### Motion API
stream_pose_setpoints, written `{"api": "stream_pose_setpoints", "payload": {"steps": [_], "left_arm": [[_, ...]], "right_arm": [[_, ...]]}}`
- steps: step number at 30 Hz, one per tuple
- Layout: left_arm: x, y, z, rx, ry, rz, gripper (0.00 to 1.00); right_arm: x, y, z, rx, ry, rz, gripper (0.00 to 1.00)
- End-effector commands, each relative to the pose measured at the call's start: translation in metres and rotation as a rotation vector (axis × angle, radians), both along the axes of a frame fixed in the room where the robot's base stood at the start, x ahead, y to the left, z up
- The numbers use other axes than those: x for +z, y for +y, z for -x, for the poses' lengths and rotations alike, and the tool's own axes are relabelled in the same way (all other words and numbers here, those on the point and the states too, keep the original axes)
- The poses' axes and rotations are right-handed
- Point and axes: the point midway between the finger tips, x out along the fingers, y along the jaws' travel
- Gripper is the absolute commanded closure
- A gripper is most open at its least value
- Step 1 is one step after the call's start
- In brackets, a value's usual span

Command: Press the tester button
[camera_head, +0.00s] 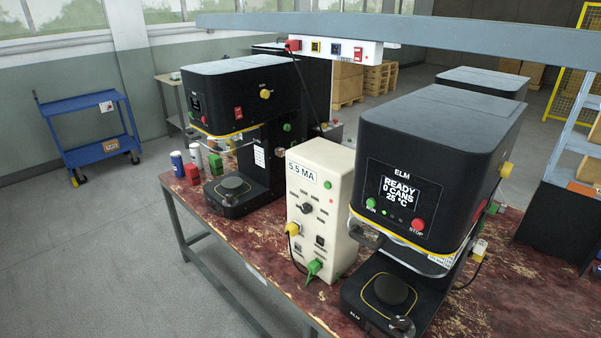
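The cream tester box (335,215) stands upright on the table between two black ELM seamers. Its label (302,175) reads 5.5 MA. Below are a yellow plug (292,229) with a dark cable and a green plug (314,267). I cannot tell for certain which part is the button. Neither of my grippers is in view.
The right seamer (430,150) shows READY, 0 CANS, with green RUN and red STOP buttons. The left seamer (240,95) has cans (178,163) beside it. A power strip hangs from an overhead beam (400,29). A blue cart (92,130) stands at the left; floor in front is clear.

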Motion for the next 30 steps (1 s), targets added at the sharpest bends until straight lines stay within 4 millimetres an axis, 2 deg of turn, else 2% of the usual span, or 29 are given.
{"api": "stream_pose_setpoints", "payload": {"steps": [1, 4, 5, 30], "left_arm": [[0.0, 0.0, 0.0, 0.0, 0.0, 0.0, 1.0], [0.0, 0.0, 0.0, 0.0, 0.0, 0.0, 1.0], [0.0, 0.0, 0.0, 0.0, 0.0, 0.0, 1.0], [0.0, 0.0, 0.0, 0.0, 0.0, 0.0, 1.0]], "right_arm": [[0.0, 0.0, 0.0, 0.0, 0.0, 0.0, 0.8], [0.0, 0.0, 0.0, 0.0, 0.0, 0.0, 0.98], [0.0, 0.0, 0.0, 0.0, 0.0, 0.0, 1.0], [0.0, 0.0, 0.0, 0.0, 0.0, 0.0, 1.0]]}}
